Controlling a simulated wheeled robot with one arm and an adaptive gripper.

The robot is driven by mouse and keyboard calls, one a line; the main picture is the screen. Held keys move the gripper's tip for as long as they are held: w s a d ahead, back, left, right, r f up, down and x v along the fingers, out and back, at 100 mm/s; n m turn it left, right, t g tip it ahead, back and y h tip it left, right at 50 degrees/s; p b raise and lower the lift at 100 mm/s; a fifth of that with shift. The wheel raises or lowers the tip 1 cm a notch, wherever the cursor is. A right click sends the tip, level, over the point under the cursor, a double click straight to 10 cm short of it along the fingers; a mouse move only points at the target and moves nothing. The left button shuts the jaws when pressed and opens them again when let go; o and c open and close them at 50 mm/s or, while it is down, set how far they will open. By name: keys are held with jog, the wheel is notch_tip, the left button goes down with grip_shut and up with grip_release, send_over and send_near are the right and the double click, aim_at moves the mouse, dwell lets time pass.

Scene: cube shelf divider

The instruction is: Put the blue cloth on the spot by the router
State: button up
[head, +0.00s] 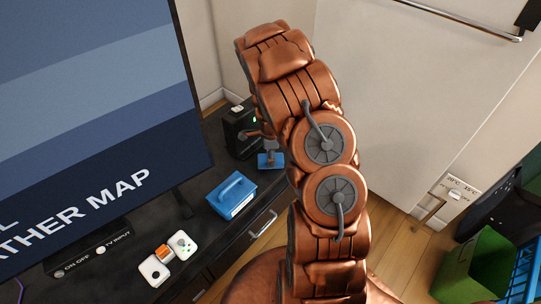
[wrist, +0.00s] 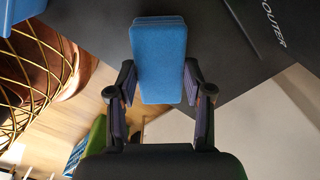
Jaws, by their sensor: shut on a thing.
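The blue cloth, a folded flat block, is between the fingers of my gripper (wrist: 165,92) in the wrist view, where the cloth (wrist: 158,50) stretches away from the jaws over the dark top. In the head view the cloth (head: 271,160) is by the front edge of the black cabinet top, just below my gripper (head: 266,144), partly hidden by my arm. The black router (head: 240,130) stands just left of the cloth; its lettered face (wrist: 275,25) shows at upper right in the wrist view. I cannot tell whether the cloth touches the surface.
A blue box with a handle (head: 232,194) stands on the black cabinet top (head: 190,210), nearer than the router. White and orange small items (head: 166,257) lie at the near left, below a large screen (head: 90,100). A green bin (head: 475,265) is at lower right.

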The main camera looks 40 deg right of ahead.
jog(key=shift+f, duration=0.4)
jog(key=o, duration=1.1)
jog(key=o, duration=0.6)
jog(key=shift+c, duration=0.2)
jog(key=shift+r, duration=0.1)
jog(key=shift+r+p, duration=1.8)
jog(key=shift+r, duration=2.15)
